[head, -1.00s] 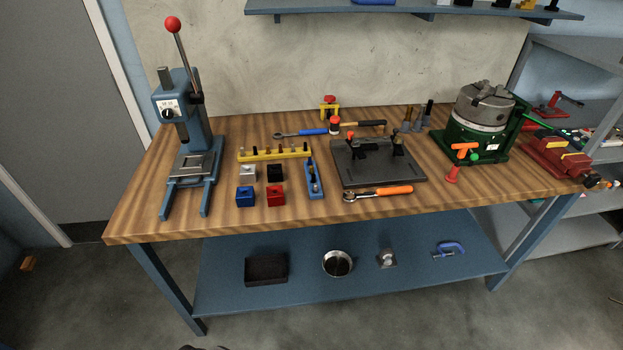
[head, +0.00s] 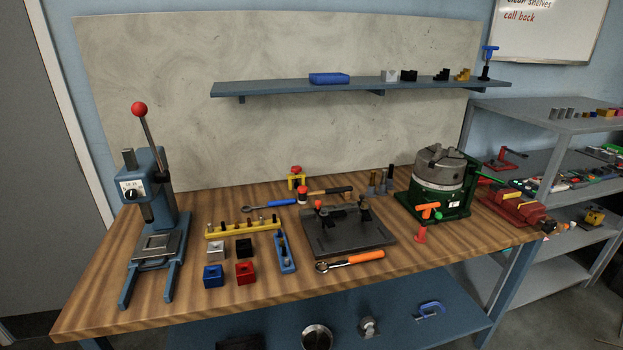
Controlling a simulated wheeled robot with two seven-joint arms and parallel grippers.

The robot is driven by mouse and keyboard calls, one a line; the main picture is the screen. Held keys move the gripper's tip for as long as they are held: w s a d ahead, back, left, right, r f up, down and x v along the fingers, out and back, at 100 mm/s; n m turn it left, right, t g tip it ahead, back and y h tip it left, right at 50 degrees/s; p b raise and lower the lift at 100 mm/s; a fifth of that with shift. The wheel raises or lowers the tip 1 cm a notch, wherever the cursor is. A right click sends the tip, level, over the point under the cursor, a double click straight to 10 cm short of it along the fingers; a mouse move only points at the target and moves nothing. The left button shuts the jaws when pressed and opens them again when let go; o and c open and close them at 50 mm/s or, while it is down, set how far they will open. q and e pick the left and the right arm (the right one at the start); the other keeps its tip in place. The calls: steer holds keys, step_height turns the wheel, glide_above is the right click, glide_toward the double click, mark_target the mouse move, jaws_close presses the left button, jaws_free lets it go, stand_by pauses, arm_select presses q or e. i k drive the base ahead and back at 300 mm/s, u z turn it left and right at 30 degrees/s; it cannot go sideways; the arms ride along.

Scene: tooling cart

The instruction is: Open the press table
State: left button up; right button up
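The blue arbor press (head: 151,190) stands at the left end of the wooden bench. Its lever with a red ball knob (head: 139,109) points up and leans slightly left. A dial with small markings sits on the front of its head. The press table (head: 157,246) is a grey plate with a square frame, low on the press above two blue base legs. I cannot tell from this view whether the table is open or shut. Neither of my grippers is in view.
Small blocks (head: 213,275), a yellow rack (head: 243,229) and a dark fixture plate (head: 346,236) lie right of the press. A green chuck unit (head: 439,185) stands farther right. A wall shelf (head: 361,88) hangs above. The bench's front left is clear.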

mark_target(165, 245)
steer(key=u, duration=3.9)
steer(key=k, duration=1.45)
steer(key=z, duration=2.7)
